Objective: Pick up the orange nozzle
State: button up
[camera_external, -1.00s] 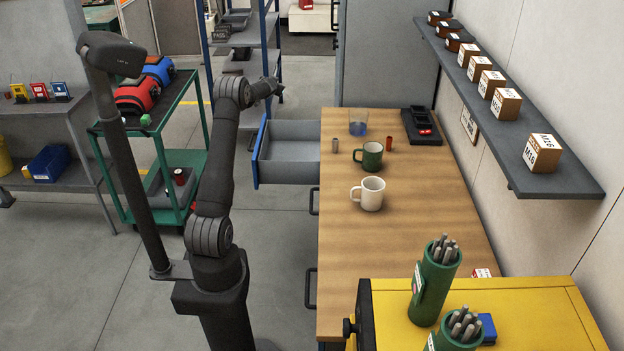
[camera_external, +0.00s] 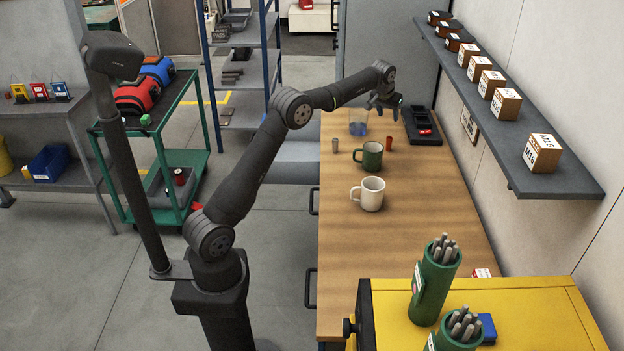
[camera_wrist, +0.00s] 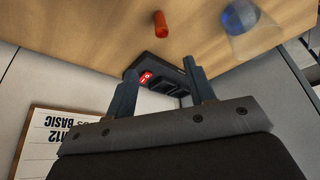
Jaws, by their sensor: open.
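The orange nozzle (camera_external: 389,143) is a small orange-red cylinder standing on the wooden workbench (camera_external: 430,230), just right of the green mug (camera_external: 370,155). It also shows near the top of the wrist view (camera_wrist: 161,24), beyond the fingers. My gripper (camera_external: 386,112) is open and empty, above the far part of the bench and beyond the nozzle in the external view. Nothing touches the nozzle.
A shelf with boxes (camera_external: 520,150) overhangs the right side.

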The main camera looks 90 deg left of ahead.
send_near(389, 138)
jog(key=x, duration=0.5)
jog(key=shift+w+a, duration=0.15)
jog(key=shift+w, duration=0.1)
jog(key=shift+x, duration=2.75)
jog(key=shift+s, duration=0.15)
jog(key=c, duration=1.1)
